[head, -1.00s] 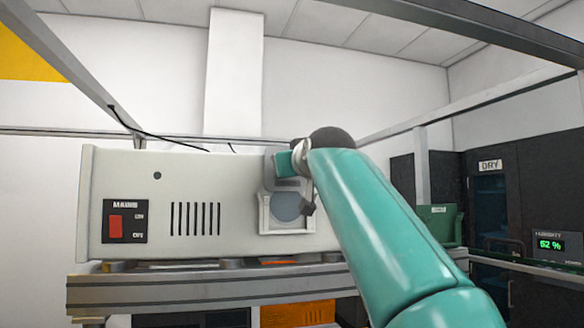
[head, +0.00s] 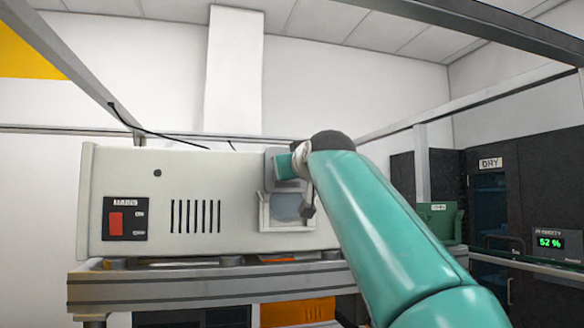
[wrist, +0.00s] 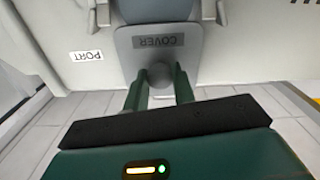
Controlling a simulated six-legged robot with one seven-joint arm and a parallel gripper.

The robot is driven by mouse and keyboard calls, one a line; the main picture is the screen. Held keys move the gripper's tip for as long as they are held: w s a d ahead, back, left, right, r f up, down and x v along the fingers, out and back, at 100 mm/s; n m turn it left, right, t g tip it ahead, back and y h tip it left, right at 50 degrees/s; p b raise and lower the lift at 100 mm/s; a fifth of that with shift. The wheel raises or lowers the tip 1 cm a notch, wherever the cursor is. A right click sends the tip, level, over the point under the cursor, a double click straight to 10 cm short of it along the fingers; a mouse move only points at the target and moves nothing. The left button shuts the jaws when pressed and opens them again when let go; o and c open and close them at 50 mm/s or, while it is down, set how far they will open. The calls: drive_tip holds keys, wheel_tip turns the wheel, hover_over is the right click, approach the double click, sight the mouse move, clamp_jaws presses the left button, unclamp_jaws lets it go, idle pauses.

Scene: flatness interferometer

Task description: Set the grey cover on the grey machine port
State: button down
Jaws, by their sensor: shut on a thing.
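The grey cover (wrist: 128,45), a flat plate with a COVER label, shows in the wrist view. My gripper (wrist: 160,82) is shut on its round knob. In the head view the cover (head: 271,170) is partly hidden behind my gripper (head: 290,164). The machine port (head: 265,213) is a pale frame around a blue-grey window on the machine's front. The cover stands upright just above the window, its lower edge near the frame's top.
The pale machine (head: 130,190) has a red mains switch (head: 116,223) and vent slots, and sits on a grey bench (head: 160,290). A green box (head: 437,222) stands to the right. A dark dry cabinet (head: 520,200) is at far right. Frame bars cross overhead.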

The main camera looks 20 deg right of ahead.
drive_tip(key=shift+f, duration=3.75)
idle(2.8)
drive_tip(key=c, duration=1.1)
unclamp_jaws()
